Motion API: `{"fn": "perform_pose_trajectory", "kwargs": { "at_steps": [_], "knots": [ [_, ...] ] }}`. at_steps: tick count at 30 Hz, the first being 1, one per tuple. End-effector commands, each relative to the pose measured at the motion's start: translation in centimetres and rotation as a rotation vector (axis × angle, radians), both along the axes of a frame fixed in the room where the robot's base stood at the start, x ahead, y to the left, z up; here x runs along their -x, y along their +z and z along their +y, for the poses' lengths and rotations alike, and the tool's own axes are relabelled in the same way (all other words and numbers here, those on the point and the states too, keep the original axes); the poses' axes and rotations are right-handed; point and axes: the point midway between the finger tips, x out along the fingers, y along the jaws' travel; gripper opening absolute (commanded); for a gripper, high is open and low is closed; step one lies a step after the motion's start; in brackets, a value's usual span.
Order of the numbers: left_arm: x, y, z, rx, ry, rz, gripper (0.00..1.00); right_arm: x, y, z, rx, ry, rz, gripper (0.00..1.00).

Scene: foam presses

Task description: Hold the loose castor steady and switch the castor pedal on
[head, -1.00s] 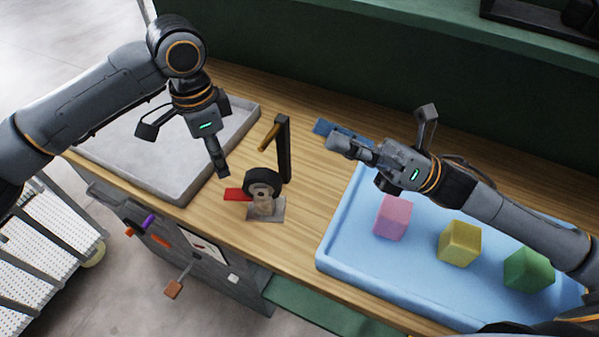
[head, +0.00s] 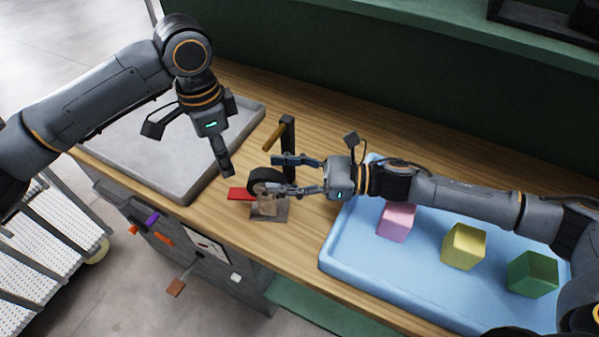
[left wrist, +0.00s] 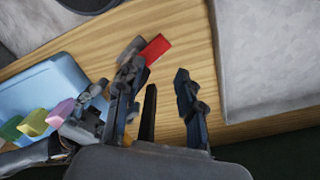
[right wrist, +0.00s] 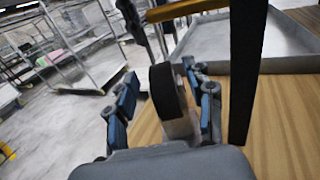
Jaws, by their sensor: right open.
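The loose castor, a black wheel (head: 262,178) in a pale fork on a grey plate (head: 270,214), stands on the wooden bench. Its red pedal (head: 240,194) sticks out to the left; it also shows in the left wrist view (left wrist: 155,49). My right gripper (head: 272,175) is open, its fingers on either side of the wheel. In the right wrist view the wheel (right wrist: 162,90) stands between the spread fingers, with a gap visible at the left finger. My left gripper (head: 228,172) is open and empty, pointing down above and left of the pedal. The fork is partly hidden.
A black post (head: 288,135) with a yellow-brown bar (head: 274,137) stands just behind the castor. A grey tray (head: 170,190) lies to the left. A blue tray (head: 345,264) with pink, yellow and green blocks lies to the right.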

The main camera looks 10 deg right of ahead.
Motion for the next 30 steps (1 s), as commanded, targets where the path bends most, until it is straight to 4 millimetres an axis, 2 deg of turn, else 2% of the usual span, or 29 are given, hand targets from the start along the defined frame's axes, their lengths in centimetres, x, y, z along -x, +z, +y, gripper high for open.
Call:
{"fn": "perform_pose_trajectory", "kwargs": {
  "at_steps": [1,6,17,18,19,25,26,29,30],
  "knots": [
    [0.0,0.0,0.0,0.000,0.000,0.000,0.38,-0.2,0.1,0.9,-0.001,0.003,-0.002,0.53],
    [0.0,0.0,0.0,0.000,0.000,0.000,0.38,-0.6,0.1,2.7,-0.002,0.002,0.001,0.53],
    [0.0,0.0,0.0,0.000,0.000,0.000,0.38,-0.8,0.1,3.3,-0.001,0.000,0.001,0.53],
    [0.0,0.0,0.0,0.000,0.000,0.000,0.38,-0.8,0.1,3.3,-0.001,0.000,0.001,0.51],
    [0.0,0.0,0.0,0.000,0.000,0.000,0.38,-0.8,0.0,3.3,-0.001,0.000,0.001,0.45],
    [0.0,0.0,0.0,0.000,0.000,0.000,0.38,-0.8,0.0,3.3,-0.001,0.000,0.002,0.04],
    [0.0,0.0,0.0,0.000,0.000,0.000,0.38,-0.8,0.0,3.3,-0.001,0.000,0.002,0.00],
    [0.0,0.0,0.0,0.000,0.000,0.000,0.38,-0.8,0.0,3.3,-0.001,0.000,0.002,0.00],
    [0.0,0.0,0.0,0.000,0.000,0.000,0.34,-0.8,0.0,3.3,-0.001,0.000,0.002,0.00]
  ]
}}
